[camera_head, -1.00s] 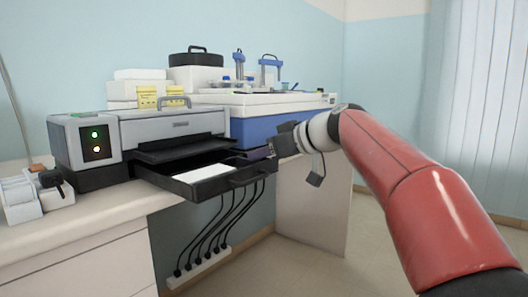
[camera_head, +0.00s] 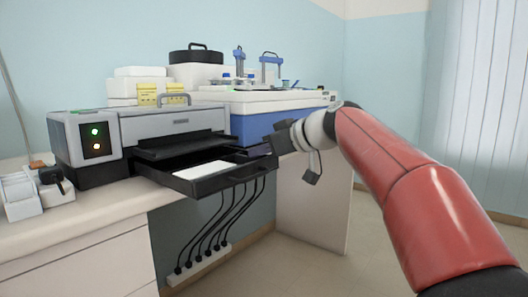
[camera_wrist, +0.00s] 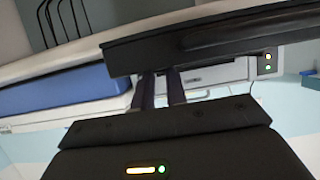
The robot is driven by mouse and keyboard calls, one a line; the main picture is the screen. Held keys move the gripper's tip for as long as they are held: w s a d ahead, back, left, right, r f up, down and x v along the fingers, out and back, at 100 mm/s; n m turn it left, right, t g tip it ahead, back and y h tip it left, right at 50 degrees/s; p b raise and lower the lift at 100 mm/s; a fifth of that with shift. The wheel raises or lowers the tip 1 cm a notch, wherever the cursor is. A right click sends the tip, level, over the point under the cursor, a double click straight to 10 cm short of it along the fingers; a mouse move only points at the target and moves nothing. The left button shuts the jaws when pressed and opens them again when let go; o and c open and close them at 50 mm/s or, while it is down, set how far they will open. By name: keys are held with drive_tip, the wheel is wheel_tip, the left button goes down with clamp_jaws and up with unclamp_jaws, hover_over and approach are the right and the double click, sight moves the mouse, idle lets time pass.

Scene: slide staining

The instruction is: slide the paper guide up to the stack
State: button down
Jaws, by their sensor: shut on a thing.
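The printer's black paper tray (camera_head: 212,185) is pulled out, with a white paper stack (camera_head: 200,170) lying in its left part. My gripper (camera_head: 264,151) reaches in from the right, low over the tray's right end. Its fingers are shut on the paper guide, which is dark and mostly hidden by the fingers and the tray. In the wrist view the two purplish fingers of my gripper (camera_wrist: 161,84) are close together and their tips pass behind the dark tray wall (camera_wrist: 215,38). The paper does not show in the wrist view.
The grey printer (camera_head: 175,125) stands on the white counter (camera_head: 95,215). A blue and white machine (camera_head: 265,122) is close behind my gripper. Black cables (camera_head: 225,220) hang below the tray to a power strip (camera_head: 200,266). The floor at front right is clear.

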drive_tip(key=shift+s+a+f+b, duration=0.1)
drive_tip(key=shift+s+a+b, duration=0.65)
drive_tip(key=shift+s, duration=0.3)
drive_tip(key=shift+a, duration=0.1)
drive_tip(key=c, duration=1.4)
unclamp_jaws()
drive_tip(key=v, duration=0.8)
